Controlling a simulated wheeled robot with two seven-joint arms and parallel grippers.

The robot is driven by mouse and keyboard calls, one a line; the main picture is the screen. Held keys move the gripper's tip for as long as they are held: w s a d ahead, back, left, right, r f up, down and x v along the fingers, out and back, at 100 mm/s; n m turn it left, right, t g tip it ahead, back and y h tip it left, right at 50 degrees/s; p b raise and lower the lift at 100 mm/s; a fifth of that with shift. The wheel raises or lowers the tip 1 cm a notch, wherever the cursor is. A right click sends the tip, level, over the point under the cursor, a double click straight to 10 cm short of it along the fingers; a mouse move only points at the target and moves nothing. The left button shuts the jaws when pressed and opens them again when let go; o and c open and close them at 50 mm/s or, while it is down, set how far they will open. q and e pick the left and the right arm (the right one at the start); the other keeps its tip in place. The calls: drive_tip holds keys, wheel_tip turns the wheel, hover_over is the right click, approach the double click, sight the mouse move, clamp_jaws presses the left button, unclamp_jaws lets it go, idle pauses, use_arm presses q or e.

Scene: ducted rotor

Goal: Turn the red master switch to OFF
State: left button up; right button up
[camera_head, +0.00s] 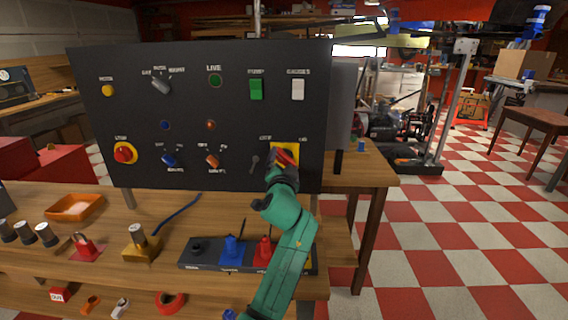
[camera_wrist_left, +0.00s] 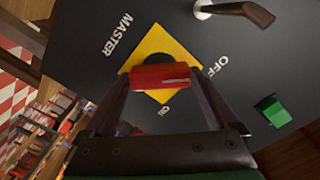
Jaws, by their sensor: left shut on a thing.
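The red master switch (camera_head: 287,156) sits on a yellow plate (camera_head: 292,147) at the lower right of the black panel (camera_head: 212,122). In the left wrist view the red handle (camera_wrist_left: 161,77) lies across the yellow plate (camera_wrist_left: 160,48), between MASTER, OFF and ON lettering. My left gripper (camera_head: 283,170), on the green arm, is at the switch. In the left wrist view its two dark fingers (camera_wrist_left: 160,82) are closed on the ends of the handle. The handle looks slanted in the head view; its exact setting is unclear. My right gripper is not in view.
A grey lever (camera_head: 255,163) is just left of the switch. Green (camera_head: 256,89) and white (camera_head: 298,89) rockers are above. The wooden bench (camera_head: 215,218) below holds a strip with blue (camera_head: 232,250) and red (camera_head: 264,248) pieces. Checkered floor is open at the right.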

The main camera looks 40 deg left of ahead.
use_arm(q)
drive_tip(key=o, duration=1)
drive_tip(key=b+v, duration=0.2)
drive_tip(key=v, duration=1.2)
drive_tip(key=shift+s+d, duration=0.2)
drive_tip(key=shift+f, duration=0.1)
